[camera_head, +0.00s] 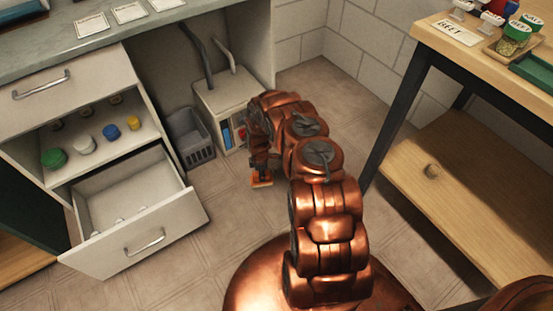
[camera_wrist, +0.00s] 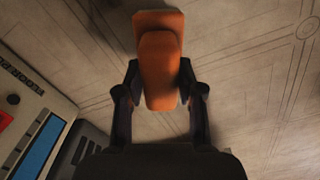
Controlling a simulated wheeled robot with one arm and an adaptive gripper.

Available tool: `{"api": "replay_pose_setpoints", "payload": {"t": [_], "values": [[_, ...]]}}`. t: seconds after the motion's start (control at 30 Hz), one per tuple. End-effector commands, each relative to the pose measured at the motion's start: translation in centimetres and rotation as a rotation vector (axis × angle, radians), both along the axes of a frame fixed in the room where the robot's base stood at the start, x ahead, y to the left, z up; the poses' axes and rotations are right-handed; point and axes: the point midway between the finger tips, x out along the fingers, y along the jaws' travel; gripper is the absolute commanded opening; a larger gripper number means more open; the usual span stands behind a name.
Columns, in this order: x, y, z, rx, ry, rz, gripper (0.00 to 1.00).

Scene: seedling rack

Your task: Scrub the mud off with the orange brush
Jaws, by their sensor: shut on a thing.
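My gripper (camera_wrist: 160,90) is shut on the orange brush (camera_wrist: 160,50), with a dark finger on each side of it in the wrist view. In the head view the brush (camera_head: 261,181) shows as a small orange patch below my gripper (camera_head: 262,166), low over the tiled floor. The brush's underside and bristles are hidden. I cannot make out any patch of mud for sure in either view.
A white box (camera_head: 222,98) with a blue panel stands just left of my gripper. A grey basket (camera_head: 190,135) is beside it. An open drawer (camera_head: 135,225) juts out at left. A wooden table (camera_head: 480,75) with a low shelf (camera_head: 465,200) stands right. Floor between is clear.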

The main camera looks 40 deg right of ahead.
Motion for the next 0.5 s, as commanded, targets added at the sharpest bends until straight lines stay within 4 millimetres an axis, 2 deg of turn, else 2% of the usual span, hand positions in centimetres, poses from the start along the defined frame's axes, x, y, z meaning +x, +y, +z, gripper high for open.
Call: {"api": "replay_pose_setpoints", "payload": {"t": [0.1, 0.5], "values": [[0.1, 0.2, 1.5, 0.000, 0.000, 0.004, 0.09], [0.2, 1.0, 4.5, 0.001, 0.002, 0.016, 0.09]]}}
